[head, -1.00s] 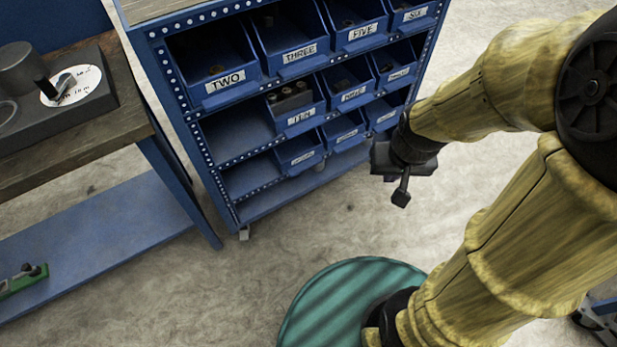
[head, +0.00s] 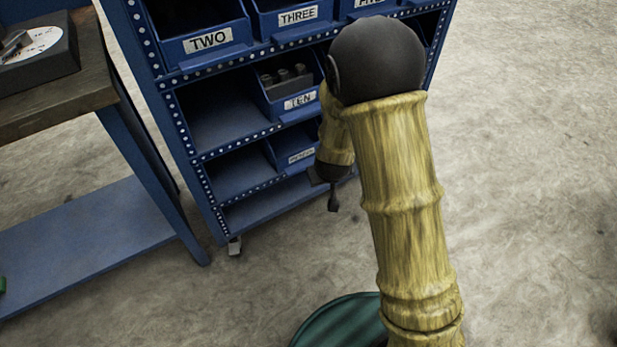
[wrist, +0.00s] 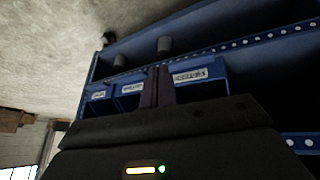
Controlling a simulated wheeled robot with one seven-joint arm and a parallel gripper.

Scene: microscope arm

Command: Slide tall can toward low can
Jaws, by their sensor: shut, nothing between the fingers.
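My gripper (head: 332,200) hangs in front of the lower shelves of the blue cabinet in the head view, below my bent arm. In the wrist view its two dark fingers (wrist: 158,86) are together and hold nothing. Two small grey cylinders show beyond the fingertips in the wrist view, one near the middle (wrist: 164,46) and one farther left (wrist: 119,62). They look like the cans, with a gap between them, and the fingers are apart from both. The middle one looks larger, but I cannot tell surely which is tall. No can shows in the head view.
The blue cabinet (head: 205,175) holds labelled bins, among them bin TEN (head: 292,92) with dark cylinders inside. Its lower left bays are empty. A workbench (head: 60,95) stands at left. Bins (wrist: 198,78) lie close around my fingers in the wrist view. Floor at right is clear.

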